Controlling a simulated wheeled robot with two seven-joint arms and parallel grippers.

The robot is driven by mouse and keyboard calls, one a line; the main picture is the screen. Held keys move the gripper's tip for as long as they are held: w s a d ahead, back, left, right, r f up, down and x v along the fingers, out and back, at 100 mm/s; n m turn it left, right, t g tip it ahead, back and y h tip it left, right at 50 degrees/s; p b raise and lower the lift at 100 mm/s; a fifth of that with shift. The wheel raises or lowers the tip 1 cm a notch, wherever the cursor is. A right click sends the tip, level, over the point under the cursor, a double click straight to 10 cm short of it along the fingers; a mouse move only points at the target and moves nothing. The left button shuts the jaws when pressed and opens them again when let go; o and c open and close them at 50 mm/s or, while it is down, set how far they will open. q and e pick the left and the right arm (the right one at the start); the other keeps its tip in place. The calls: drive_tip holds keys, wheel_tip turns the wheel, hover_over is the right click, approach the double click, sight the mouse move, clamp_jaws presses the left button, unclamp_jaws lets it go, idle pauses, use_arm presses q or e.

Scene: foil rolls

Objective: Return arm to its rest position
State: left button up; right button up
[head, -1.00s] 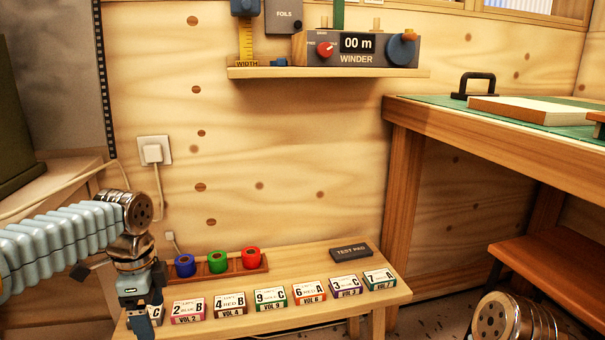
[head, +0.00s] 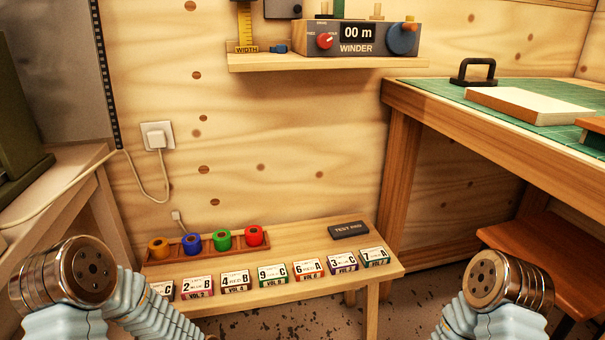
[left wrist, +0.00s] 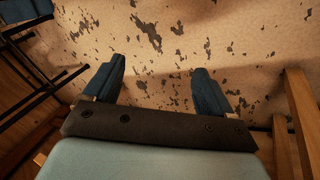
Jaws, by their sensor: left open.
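My left arm (head: 70,275) is drawn back at the lower left of the head view, and its gripper is out of that view. In the left wrist view my left gripper (left wrist: 152,85) has its two blue fingers apart, with nothing between them. The speckled floor shows beyond the fingers. My right arm (head: 508,282) shows at the lower right of the head view, and its gripper is not in view.
A low bench (head: 300,293) carries a rack with orange, blue, green and red rolls (head: 223,239), several numbered boxes (head: 272,275) and a test pad (head: 348,230). A winder (head: 357,38) sits on the wall shelf. A green-topped table (head: 440,100) stands at right.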

use_arm(q)
drive_tip(key=s+d+f+n+p, duration=0.1)
drive_tip(key=s+f+n, duration=0.1)
drive_tip(key=s+n, duration=0.2)
drive_tip(key=s, duration=0.3)
drive_tip(key=shift+s+d+f, duration=0.2)
drive_tip(key=shift+d+f, duration=0.05)
drive_tip(key=shift+f, duration=0.15)
